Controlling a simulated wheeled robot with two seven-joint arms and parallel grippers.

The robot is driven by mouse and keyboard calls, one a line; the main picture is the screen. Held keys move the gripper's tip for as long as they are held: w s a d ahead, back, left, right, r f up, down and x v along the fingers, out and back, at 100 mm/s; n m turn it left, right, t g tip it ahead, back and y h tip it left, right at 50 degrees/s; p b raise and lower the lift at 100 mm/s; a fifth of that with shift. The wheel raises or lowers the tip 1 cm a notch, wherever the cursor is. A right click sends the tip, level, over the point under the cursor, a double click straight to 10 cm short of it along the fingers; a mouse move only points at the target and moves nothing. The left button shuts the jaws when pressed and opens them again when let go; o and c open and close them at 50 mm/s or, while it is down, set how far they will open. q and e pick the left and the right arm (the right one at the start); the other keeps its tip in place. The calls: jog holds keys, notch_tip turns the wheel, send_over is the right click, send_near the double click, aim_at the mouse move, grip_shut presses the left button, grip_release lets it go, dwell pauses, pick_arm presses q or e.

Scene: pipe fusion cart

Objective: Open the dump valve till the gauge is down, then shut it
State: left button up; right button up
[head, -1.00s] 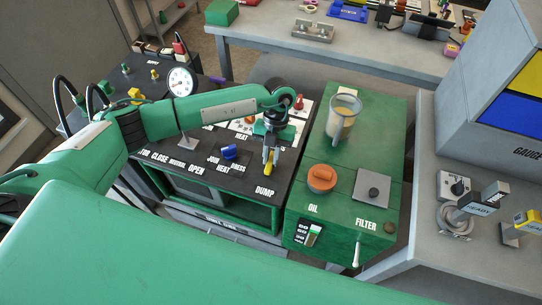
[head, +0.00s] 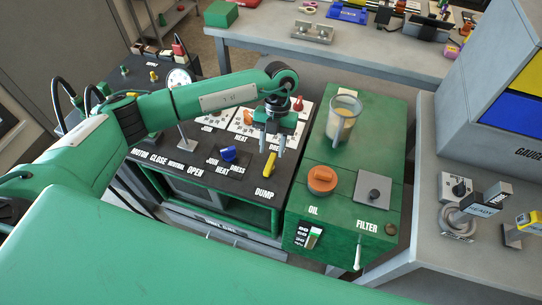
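The dump valve's yellow lever (head: 270,167) is on the black panel just above the DUMP label; it points mostly front to back in the head view. My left gripper (head: 272,150) is above and slightly behind the lever, fingers pointing down. Its two fingers are apart with nothing visible between them, and it appears clear of the lever. The round white gauge (head: 179,77) stands on the panel at the left. My arm covers its lower part, and its needle is too small to read. My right gripper is out of view.
A blue knob (head: 228,154) sits left of the lever, and red and orange knobs stand behind. The green cabinet at right carries a clear cup (head: 343,118), an orange oil cap (head: 322,180) and a grey filter plate (head: 372,189). A grey bench is farther right.

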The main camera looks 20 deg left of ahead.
pick_arm(q)
jog(key=b+v, duration=0.1)
jog(key=v, duration=0.8)
jog(key=shift+w+r+b, duration=0.15)
jog(key=shift+r+b, duration=0.25)
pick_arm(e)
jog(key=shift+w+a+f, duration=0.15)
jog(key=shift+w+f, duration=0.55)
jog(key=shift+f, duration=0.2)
pick_arm(q)
jog(key=shift+d, duration=0.1)
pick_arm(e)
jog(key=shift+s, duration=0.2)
